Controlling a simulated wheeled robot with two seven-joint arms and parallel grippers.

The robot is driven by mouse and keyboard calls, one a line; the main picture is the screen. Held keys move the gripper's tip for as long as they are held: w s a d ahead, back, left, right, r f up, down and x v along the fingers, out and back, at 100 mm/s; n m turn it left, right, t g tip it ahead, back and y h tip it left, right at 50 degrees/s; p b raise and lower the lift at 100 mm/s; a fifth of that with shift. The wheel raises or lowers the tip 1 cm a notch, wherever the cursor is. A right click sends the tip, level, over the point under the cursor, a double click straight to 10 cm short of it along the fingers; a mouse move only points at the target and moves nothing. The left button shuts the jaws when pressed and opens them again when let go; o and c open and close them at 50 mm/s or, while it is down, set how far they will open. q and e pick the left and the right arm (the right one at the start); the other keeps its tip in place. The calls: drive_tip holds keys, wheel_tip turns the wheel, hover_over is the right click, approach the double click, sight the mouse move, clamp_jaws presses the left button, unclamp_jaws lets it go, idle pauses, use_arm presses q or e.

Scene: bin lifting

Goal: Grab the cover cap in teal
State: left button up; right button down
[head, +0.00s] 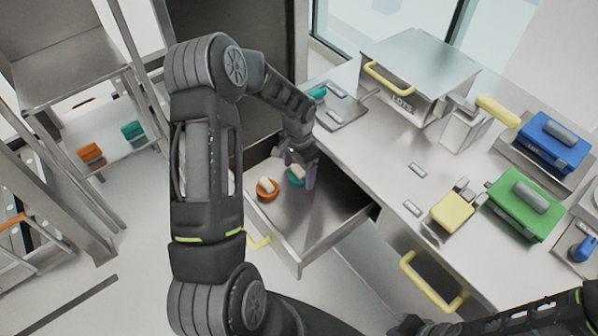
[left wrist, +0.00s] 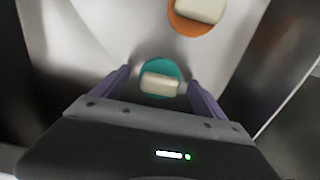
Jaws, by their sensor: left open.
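A teal cover cap (head: 295,181) with a cream block-shaped handle lies in the open drawer (head: 308,232). In the left wrist view the teal cap (left wrist: 147,68) sits between the two fingers, near their tips. My left gripper (head: 297,172) is open and reaches down into the drawer over the teal cap, partly hiding it; in the left wrist view its fingers (left wrist: 158,80) are spread on both sides of the cap. I cannot tell whether they touch it. My right arm shows at the bottom right; its gripper's jaws cannot be made out.
An orange cap (head: 265,190) with a cream handle lies beside the teal one in the drawer. The counter above holds a yellow box (head: 452,211), a green case (head: 523,205), a blue case (head: 553,142) and a steel bin (head: 411,100). Drawer walls surround the left gripper.

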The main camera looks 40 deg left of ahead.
use_arm(q)
drive_tip(key=shift+c, duration=0.3)
drive_tip(key=c, duration=1.4)
